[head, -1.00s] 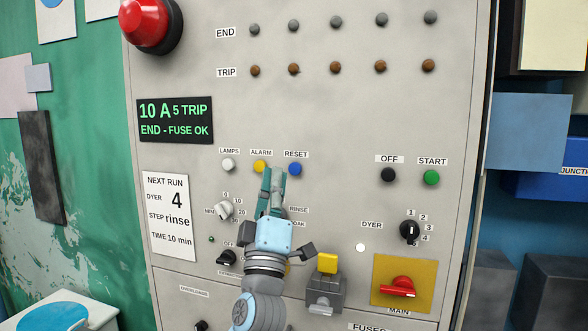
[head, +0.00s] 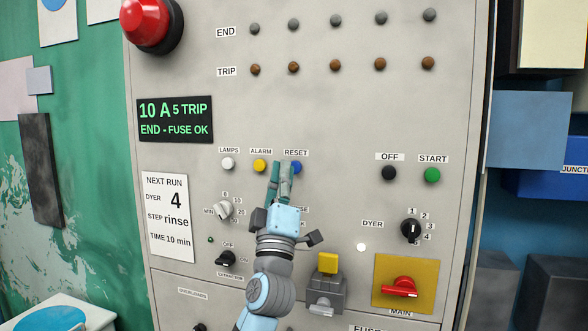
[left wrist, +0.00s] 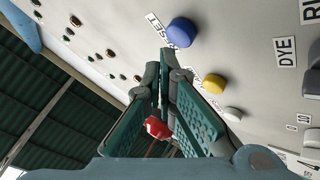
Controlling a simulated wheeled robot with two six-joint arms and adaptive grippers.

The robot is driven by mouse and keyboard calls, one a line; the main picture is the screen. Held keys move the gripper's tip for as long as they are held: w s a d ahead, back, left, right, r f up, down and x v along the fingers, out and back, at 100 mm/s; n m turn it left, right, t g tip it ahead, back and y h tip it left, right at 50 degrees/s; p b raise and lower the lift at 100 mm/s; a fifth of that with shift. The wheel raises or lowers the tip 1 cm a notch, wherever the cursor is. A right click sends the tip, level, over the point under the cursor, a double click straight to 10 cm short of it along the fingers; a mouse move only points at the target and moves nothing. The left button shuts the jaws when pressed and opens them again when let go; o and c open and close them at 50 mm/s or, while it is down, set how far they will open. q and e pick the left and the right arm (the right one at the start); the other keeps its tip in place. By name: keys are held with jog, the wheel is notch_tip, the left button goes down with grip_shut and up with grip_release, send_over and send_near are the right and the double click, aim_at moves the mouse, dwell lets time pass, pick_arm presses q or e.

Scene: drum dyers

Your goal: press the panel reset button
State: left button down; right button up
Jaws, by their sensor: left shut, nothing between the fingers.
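The blue reset button (head: 297,168) sits under the RESET label on the grey control panel (head: 330,120). My left gripper (head: 282,165) is shut and empty, its fingertips pointing up just left of the button and overlapping its left edge in the head view. In the left wrist view the blue button (left wrist: 181,32) shows whole, beyond and to the right of the shut fingertips (left wrist: 166,66), with a gap between them in the picture. I cannot tell how far the tips stand from the panel face. My right gripper is not in view.
The yellow alarm button (head: 259,165) and white lamps button (head: 228,164) are left of the reset button. A knob (head: 223,210) is lower left. Black OFF (head: 389,173) and green START (head: 432,175) buttons are at right. A red mushroom button (head: 145,22) is upper left.

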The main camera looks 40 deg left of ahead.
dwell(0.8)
pick_arm(q)
jog(key=shift+w+a+b, duration=0.15)
jog(key=shift+w+b, duration=0.25)
jog(key=shift+b, duration=0.25)
jog(key=shift+w+a+b, duration=0.15)
jog(key=shift+w+b, duration=0.25)
jog(key=shift+b, duration=0.15)
dwell(0.5)
jog(key=shift+s, duration=0.1)
jog(key=shift+s+d, duration=0.3)
jog(key=shift+s, duration=0.35)
